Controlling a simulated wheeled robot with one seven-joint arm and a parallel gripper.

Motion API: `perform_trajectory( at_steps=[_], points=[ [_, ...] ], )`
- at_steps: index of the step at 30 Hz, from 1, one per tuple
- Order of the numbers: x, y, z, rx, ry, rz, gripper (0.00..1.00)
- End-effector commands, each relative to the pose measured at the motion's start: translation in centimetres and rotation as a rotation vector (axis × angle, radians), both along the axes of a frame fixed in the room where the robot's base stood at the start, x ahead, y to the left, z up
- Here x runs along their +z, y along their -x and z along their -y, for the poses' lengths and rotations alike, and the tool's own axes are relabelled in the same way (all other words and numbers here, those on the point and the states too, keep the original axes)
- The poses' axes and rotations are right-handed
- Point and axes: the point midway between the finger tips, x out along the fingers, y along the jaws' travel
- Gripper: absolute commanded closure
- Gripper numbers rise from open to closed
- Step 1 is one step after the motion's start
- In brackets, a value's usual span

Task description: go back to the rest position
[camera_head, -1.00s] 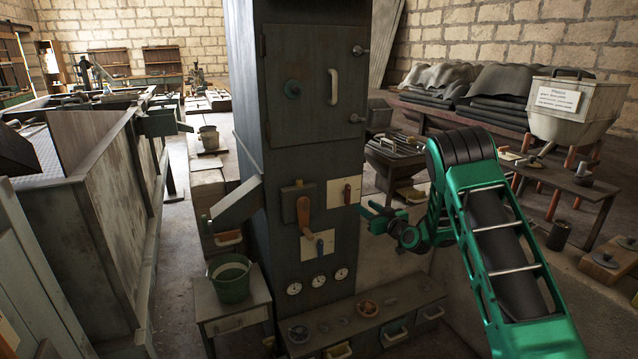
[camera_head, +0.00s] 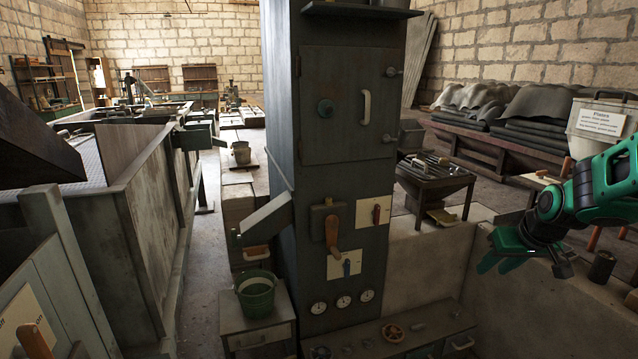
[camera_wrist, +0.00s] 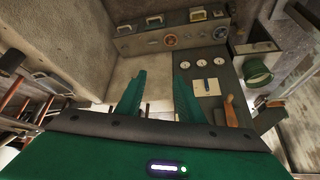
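My green gripper (camera_head: 492,266) is at the right of the head view, in the air in front of a low pale wall and clear of the cabinet. In the wrist view its two fingers (camera_wrist: 160,95) stand apart with nothing between them. The tall dark metal cabinet (camera_head: 345,110) stands in the middle of the head view. It carries a large orange-handled lever (camera_head: 332,235), a smaller red-handled switch (camera_head: 376,214) on a pale plate, and a blue-handled switch (camera_head: 346,267). Three round gauges (camera_head: 343,301) sit below them.
A green bucket (camera_head: 256,297) stands on a small bench left of the cabinet. A low shelf with a handwheel (camera_head: 392,333) lies at its foot. A metal tool stand (camera_head: 436,178) and a white labelled bin (camera_head: 600,122) are behind, toward the right. Open air separates my gripper from the cabinet.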

Motion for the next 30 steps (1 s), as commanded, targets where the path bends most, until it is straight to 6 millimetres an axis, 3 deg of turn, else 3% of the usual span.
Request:
perform_trajectory(
  at_steps=[1, 9, 15, 18, 21, 30],
  points=[
    [0.5, 2.8, 0.4, -0.037, -0.005, -0.040, 0.66],
    [0.8, 18.1, 1.1, -0.262, -0.057, -0.294, 0.66],
    [0.7, 27.6, 0.1, -0.415, -0.105, -0.447, 0.66],
    [0.7, 30.4, -0.4, -0.463, -0.124, -0.496, 0.66],
    [0.6, 32.0, -0.8, -0.490, -0.134, -0.525, 0.66],
    [0.6, 32.4, -0.8, -0.497, -0.137, -0.533, 0.66]
  ],
)
